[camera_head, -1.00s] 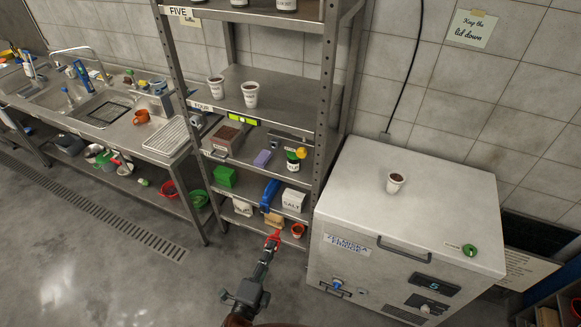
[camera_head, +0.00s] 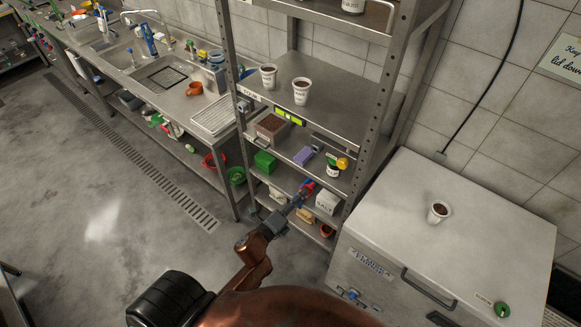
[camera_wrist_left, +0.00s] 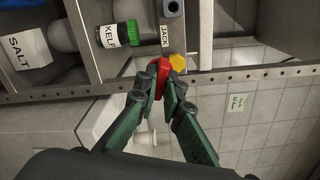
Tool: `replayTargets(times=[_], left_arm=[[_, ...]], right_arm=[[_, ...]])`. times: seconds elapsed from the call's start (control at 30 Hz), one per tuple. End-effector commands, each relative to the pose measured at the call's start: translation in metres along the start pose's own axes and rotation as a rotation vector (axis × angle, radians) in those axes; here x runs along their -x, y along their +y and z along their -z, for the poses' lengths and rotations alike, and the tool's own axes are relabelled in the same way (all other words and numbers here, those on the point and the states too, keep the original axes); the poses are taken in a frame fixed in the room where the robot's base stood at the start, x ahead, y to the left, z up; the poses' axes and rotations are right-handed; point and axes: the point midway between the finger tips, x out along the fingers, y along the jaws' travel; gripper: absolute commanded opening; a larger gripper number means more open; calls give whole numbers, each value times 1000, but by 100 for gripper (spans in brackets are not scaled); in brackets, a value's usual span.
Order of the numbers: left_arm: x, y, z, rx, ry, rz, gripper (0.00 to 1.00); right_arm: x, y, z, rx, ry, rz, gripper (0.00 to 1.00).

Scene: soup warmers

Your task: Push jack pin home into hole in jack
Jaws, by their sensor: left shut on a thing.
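My left gripper (camera_head: 307,187) is in front of the shelf rack, just below the shelf with the kelp jar. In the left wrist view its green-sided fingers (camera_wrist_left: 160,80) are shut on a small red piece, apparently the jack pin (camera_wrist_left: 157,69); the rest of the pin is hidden. Past the fingertips is a JACK label (camera_wrist_left: 165,36) on the shelf edge. Beyond it is a grey block with a dark round hole, apparently the jack (camera_wrist_left: 173,9), cut off by the frame's top. The red piece looks apart from that hole. My right gripper is out of view.
A yellow hex knob (camera_wrist_left: 178,62) shows close beside the red piece. The kelp jar (camera_head: 333,171) and a purple block (camera_head: 303,156) stand on the shelf above my gripper. The salt box (camera_head: 327,202) is on the shelf below. A white chest fridge (camera_head: 400,230) stands at right.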

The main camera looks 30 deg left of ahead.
Motion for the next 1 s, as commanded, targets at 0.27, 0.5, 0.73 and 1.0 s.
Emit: replayTargets(times=[0.27, 0.5, 0.73, 1.0], left_arm=[[-36, -2, -77, -133, -22, 10, 0], [-38, -1, -86, -146, -28, 9, 0], [-36, 0, -87, -144, -30, 10, 0], [-52, -1, -87, -146, -31, 12, 0]], right_arm=[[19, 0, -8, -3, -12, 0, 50], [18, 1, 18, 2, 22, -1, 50], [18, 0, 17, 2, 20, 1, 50], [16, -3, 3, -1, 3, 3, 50]])
